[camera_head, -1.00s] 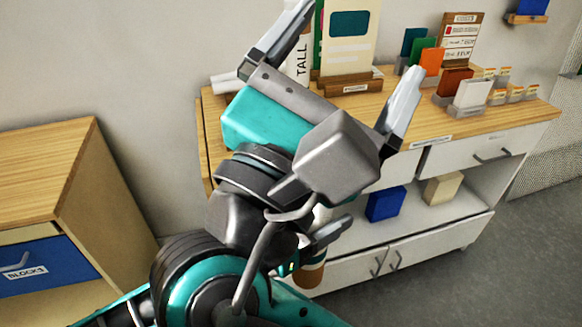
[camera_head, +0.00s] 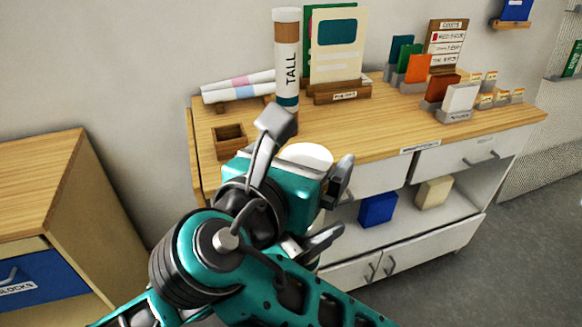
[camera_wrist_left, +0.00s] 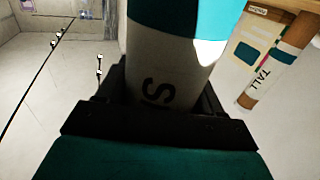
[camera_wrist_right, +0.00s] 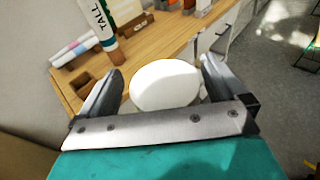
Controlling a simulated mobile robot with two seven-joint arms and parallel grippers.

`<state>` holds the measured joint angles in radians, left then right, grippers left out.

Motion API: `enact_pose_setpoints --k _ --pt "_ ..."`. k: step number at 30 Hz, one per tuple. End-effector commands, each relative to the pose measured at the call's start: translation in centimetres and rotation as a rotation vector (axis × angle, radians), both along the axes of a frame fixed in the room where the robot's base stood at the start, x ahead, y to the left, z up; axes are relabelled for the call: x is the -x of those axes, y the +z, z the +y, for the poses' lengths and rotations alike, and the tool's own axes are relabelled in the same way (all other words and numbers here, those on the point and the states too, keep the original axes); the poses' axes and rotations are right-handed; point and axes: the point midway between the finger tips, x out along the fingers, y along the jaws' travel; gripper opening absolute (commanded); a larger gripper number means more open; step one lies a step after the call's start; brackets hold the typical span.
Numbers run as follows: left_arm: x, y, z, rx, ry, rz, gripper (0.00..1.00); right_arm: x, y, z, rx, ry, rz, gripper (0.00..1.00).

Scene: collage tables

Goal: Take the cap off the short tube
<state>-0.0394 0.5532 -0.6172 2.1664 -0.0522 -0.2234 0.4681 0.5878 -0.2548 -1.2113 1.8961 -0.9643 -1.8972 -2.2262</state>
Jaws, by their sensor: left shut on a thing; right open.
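The short tube (camera_wrist_left: 160,60) is held upright in my left gripper (camera_wrist_left: 163,95); the left wrist view shows its white side, a teal band and part of a letter. In the head view my left gripper (camera_head: 318,245) is low, mostly behind my right arm. The tube's round white cap (camera_wrist_right: 166,85) lies between the spread fingers of my right gripper (camera_wrist_right: 162,72), with gaps on both sides. In the head view the cap (camera_head: 308,155) shows just beyond my right gripper (camera_head: 325,172), which is open. The lower tube is largely hidden there.
The tall tube (camera_head: 287,62) stands on the wooden-topped cabinet (camera_head: 385,130), near an empty wooden holder (camera_head: 230,140) and rolled sheets (camera_head: 238,88). A stand with cards (camera_head: 338,90) is behind. A wooden drawer unit (camera_head: 45,165) is at left.

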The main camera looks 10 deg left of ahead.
Motion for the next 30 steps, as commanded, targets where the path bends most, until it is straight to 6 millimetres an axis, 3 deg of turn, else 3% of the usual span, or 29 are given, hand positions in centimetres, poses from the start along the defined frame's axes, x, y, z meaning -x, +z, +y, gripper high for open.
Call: enact_pose_setpoints --k 4,13,30 --pt "-0.01 0.07 -0.01 0.001 0.000 -0.002 0.12 -1.00 -0.17 -0.27 0.000 -0.001 -0.001 0.98" --pt "0.00 0.06 0.00 0.001 0.000 -0.002 0.12 -1.17 -0.20 -0.30 -0.001 0.000 -0.001 0.97" --pt "0.05 0.06 -0.08 0.000 -0.002 -0.003 0.12 -1.10 -0.21 -0.18 -0.001 0.004 -0.001 0.43"
